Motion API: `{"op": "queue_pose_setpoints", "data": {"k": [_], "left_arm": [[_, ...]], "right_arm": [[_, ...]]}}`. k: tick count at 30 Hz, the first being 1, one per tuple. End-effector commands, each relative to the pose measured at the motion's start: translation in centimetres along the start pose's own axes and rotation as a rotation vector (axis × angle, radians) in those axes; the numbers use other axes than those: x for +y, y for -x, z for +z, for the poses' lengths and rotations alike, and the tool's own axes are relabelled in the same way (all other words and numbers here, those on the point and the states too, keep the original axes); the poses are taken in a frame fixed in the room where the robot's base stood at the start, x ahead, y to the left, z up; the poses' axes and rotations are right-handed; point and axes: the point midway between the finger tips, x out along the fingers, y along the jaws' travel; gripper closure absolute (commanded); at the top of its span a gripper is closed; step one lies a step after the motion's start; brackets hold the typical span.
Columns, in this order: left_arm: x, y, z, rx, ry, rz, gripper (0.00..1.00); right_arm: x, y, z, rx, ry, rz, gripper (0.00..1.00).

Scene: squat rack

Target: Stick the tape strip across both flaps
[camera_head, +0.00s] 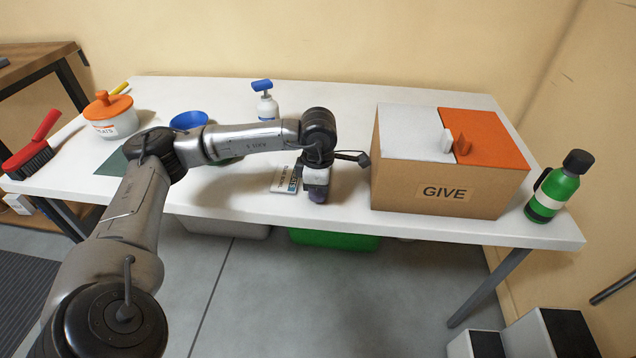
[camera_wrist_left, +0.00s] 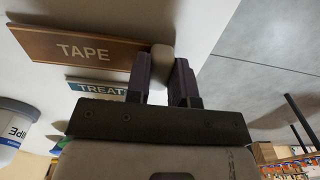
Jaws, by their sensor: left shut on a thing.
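The box (camera_head: 440,192) labelled GIVE stands on the right half of the table. Its white flap (camera_head: 410,128) and orange flap (camera_head: 490,135) both lie closed side by side, each with a small upright tab near the seam. My left gripper (camera_head: 316,196) is low over the table, left of the box. In the left wrist view, its fingers (camera_wrist_left: 161,82) are shut on the pale tab (camera_wrist_left: 161,62) at the end of the brown tape strip (camera_wrist_left: 90,50), marked TAPE. The strip is not clear in the head view; whether it touches the table I cannot tell. My right gripper is out of view.
A TREATS card (camera_head: 285,180) lies beside my left gripper. A green bottle (camera_head: 556,188) stands right of the box. A spray bottle (camera_head: 265,103), blue bowl (camera_head: 188,119), orange-lidded jar (camera_head: 112,117) and red brush (camera_head: 35,152) stand behind or left. The table before the box is narrow.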

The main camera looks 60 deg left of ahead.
Motion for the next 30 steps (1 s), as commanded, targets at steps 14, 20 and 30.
{"op": "queue_pose_setpoints", "data": {"k": [14,20,30], "left_arm": [[0.0,3.1,0.0,0.0,0.0,0.0,0.99],[0.0,4.2,0.0,0.0,0.0,0.0,0.99],[0.0,6.1,0.0,0.0,0.0,0.0,0.99]], "right_arm": [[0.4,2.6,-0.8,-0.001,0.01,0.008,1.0],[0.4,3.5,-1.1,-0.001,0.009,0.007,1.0],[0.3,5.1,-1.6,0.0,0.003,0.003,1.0]]}}
